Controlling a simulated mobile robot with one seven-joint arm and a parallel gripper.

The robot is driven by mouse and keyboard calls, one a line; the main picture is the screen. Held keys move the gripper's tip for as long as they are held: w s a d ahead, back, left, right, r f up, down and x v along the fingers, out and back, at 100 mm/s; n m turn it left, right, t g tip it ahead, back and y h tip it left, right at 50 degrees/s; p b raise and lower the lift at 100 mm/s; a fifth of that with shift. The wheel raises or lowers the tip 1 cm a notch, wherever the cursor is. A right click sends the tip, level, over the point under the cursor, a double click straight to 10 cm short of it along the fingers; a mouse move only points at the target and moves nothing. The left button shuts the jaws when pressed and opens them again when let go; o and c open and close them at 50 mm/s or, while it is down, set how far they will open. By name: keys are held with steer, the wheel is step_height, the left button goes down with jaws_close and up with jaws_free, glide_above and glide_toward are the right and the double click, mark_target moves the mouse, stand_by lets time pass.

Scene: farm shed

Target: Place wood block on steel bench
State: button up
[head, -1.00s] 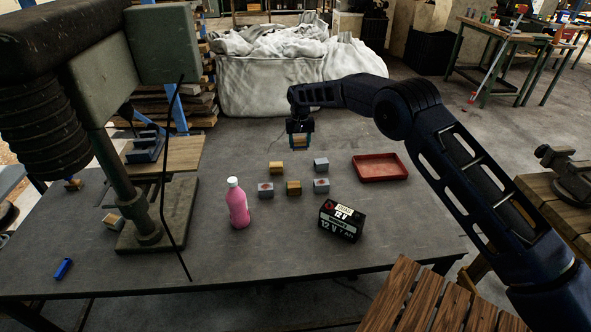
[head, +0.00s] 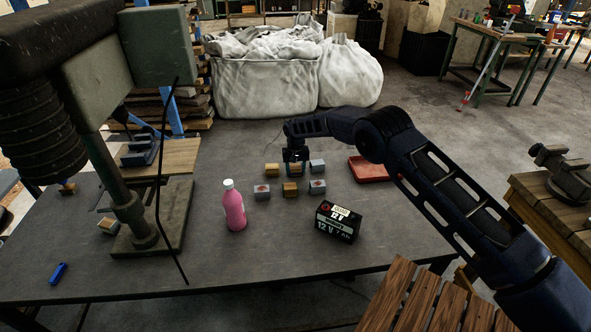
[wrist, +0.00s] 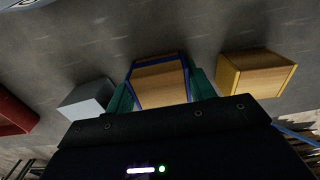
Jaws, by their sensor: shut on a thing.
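A wood block (wrist: 160,84) with blue edges is between the teal fingers of my gripper (wrist: 161,92) in the wrist view. My gripper (head: 296,160) is shut on it. In the head view the held wood block (head: 295,170) is low over the steel bench (head: 250,262), among other blocks. I cannot tell whether its underside touches the bench. The steel bench is a wide dark grey top.
A yellow-edged block (head: 272,170) and a grey block (head: 317,165) flank the held block, with several more in front. A pink bottle (head: 234,208), a 12 V battery (head: 338,221), a red tray (head: 369,169) and a drill press (head: 124,200) stand on the bench.

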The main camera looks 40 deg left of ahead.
mark_target(296, 166)
stand_by(0.3)
steer(key=o, duration=1)
steer(key=shift+f, duration=0.1)
step_height(296, 166, up, 12)
steer(key=shift+r, duration=0.2)
